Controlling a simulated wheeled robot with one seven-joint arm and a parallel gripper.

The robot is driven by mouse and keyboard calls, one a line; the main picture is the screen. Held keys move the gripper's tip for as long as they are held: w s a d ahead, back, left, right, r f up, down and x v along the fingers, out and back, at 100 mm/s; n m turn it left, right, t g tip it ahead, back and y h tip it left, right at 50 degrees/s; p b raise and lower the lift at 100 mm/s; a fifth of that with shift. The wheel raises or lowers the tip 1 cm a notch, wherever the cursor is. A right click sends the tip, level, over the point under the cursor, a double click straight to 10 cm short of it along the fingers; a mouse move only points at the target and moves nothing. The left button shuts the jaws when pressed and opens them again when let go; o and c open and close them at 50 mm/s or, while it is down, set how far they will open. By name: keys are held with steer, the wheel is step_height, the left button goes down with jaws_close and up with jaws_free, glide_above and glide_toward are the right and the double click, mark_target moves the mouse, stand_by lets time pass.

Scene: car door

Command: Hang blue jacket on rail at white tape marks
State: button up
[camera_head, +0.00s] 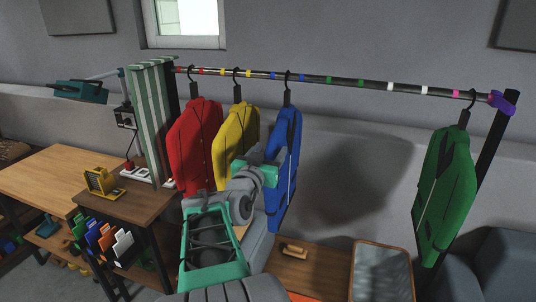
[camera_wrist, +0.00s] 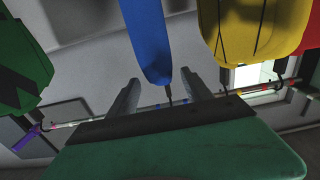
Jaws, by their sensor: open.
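The blue jacket (camera_head: 285,165) hangs by its hanger from the rail (camera_head: 345,80), its hook between the two blue tape marks. The two white tape marks (camera_head: 390,86) are farther right on the rail, with no hanger between them. My gripper (camera_head: 272,160) is at the left side of the blue jacket in the head view, its fingertips hard to make out there. In the wrist view, my gripper (camera_wrist: 160,93) is open, one finger on each side of the blue jacket's hanger stem (camera_wrist: 168,95). I cannot tell whether the fingers touch it.
The yellow jacket (camera_head: 238,132) and red jacket (camera_head: 195,145) hang left of the blue one. The green jacket (camera_head: 447,190) hangs at the right end near the pink mark (camera_head: 456,93). The rail between blue and green jackets is free.

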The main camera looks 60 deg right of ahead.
mark_target(276, 141)
steer(key=d, duration=0.2)
steer(key=d+p, duration=0.1)
steer(key=d, duration=0.1)
steer(key=w+d, duration=0.1)
steer(key=d, duration=0.1)
steer(key=shift+d+f+p, duration=0.1)
steer(key=shift+d+p, duration=0.2)
steer(key=shift+p, duration=0.1)
jaws_close()
stand_by(0.5)
